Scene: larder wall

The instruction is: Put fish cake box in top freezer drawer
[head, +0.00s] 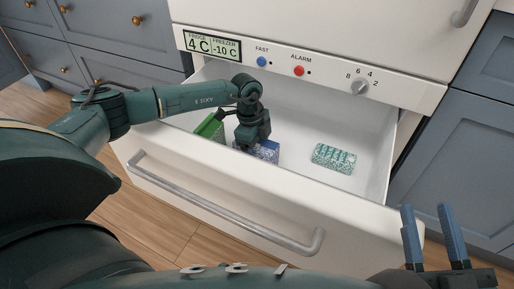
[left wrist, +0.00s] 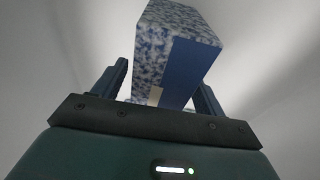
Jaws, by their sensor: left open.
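The open top freezer drawer (head: 376,150) holds a blue-and-white speckled box (head: 265,151), a green box (head: 210,127) and a pale teal patterned box (head: 334,158). I cannot read which one is the fish cake box. My left gripper (head: 248,147) is down inside the drawer at the blue box, hiding part of it. In the left wrist view, the blue box (left wrist: 176,40) stands between the open fingers of my left gripper (left wrist: 160,78), against the pale drawer surface. My right gripper (head: 431,225) is open and empty outside the drawer, at the lower right.
The drawer front has a long metal handle (head: 220,202). Above it is a control panel (head: 310,72) with a display, buttons and a knob. Blue-grey cabinets (head: 452,150) stand on both sides. The drawer floor has free room around the teal box.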

